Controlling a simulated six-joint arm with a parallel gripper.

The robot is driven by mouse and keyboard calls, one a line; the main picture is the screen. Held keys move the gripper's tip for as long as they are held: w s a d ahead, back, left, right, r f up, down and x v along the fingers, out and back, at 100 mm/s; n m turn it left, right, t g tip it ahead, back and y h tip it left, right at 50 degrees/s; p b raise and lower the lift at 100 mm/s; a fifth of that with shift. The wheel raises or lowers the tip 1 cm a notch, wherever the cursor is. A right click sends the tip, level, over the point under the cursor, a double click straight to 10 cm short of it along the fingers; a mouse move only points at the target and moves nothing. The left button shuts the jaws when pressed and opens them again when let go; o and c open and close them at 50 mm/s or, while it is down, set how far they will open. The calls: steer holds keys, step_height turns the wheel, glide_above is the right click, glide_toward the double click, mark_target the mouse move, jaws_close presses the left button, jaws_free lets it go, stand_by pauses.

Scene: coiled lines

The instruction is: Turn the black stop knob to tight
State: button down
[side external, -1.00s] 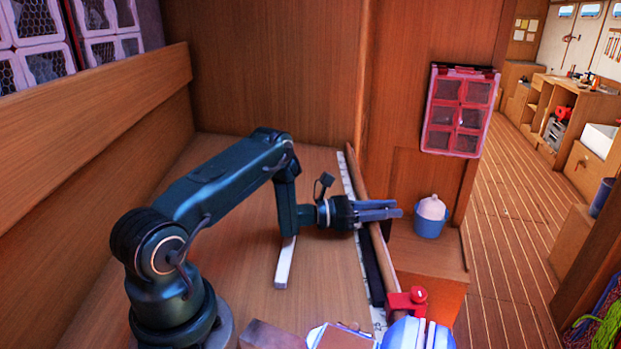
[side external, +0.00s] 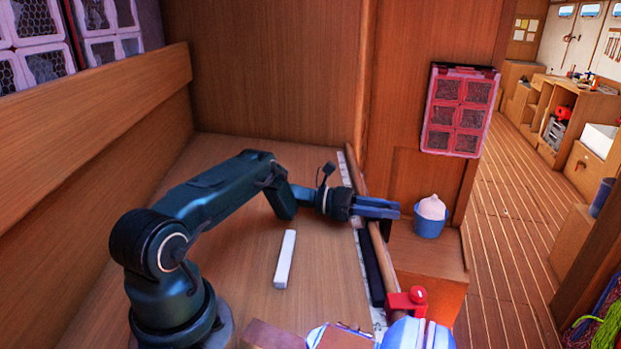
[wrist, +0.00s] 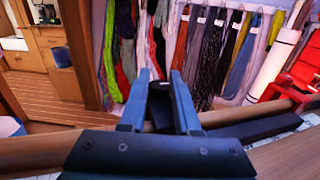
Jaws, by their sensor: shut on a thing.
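My gripper (side external: 397,208) is over the wooden rail at the bench's right edge, its fingers pointing right. In the wrist view my gripper (wrist: 160,84) is shut on a small black block-like piece, the stop knob (wrist: 160,104), which sits between the two blue-grey fingers. The knob is hidden by the fingers in the side view. I cannot read its turn angle or any tight mark. The wooden rail (side external: 380,246) passes beneath the fingers, with a black bar (side external: 371,268) and a white scale strip (side external: 359,237) beside it.
A red fitting with a round red knob (side external: 418,295) stands on the rail nearer the camera. A blue pot (side external: 430,227) stands just right of the fingertips. A white bar (side external: 285,259) lies on the bench. Coiled lines (wrist: 205,55) hang beyond the rail.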

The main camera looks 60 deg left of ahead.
steer(key=c, duration=0.6)
jaws_free()
steer(key=shift+v, duration=2.6)
